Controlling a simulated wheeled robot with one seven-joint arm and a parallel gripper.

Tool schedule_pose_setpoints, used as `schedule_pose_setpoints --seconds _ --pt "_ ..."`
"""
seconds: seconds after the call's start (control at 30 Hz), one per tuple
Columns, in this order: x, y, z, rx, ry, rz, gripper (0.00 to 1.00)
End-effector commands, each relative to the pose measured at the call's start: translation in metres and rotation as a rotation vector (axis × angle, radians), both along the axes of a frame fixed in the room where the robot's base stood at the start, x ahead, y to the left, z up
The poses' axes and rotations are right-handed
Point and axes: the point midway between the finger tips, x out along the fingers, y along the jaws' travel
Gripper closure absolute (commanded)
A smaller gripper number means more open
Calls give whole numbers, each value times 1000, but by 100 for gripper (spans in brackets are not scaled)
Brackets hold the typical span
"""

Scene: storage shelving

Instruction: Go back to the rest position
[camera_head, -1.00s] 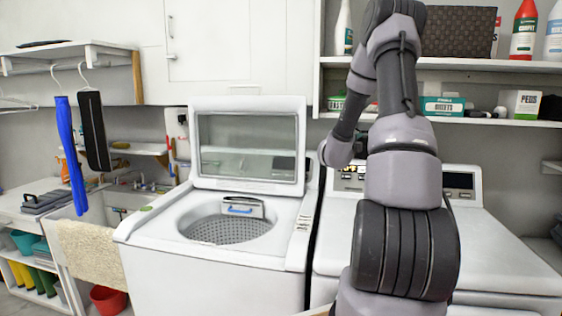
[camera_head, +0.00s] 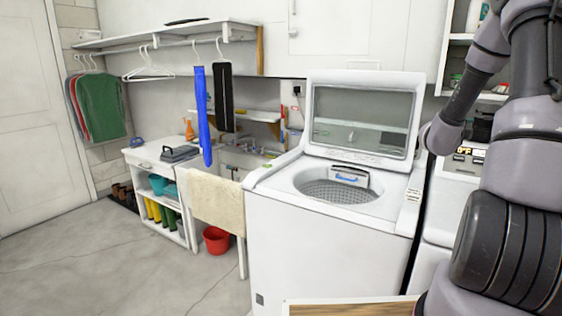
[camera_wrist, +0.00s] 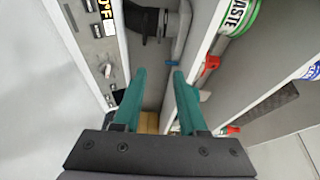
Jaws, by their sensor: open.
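My gripper (camera_wrist: 160,72) shows in the wrist view with two teal fingers apart and nothing between them. Behind the fingers is a narrow gap with a grey hose or pipe (camera_wrist: 182,30) and a dark fitting. A control panel (camera_wrist: 100,55) with a lit display stands to the left of the fingers. In the head view my arm fills the right side, in front of the machine at the right; my fingertips cannot be made out there.
A washer (camera_head: 325,240) with its lid up stands left of my arm. Shelving (camera_head: 460,38) rises at the right. A beige towel (camera_head: 217,203), a red bucket (camera_head: 216,240) and hanging clothes (camera_head: 102,105) are further left. The floor (camera_head: 100,262) at left is open.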

Motion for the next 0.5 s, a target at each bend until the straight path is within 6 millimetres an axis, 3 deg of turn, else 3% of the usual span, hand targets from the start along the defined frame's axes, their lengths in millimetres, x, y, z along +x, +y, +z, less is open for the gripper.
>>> schedule_pose_setpoints --seconds 0.27,0.5 --pt "5 15 13 6 30 46 59" --pt "12 39 33 9 89 124 59"
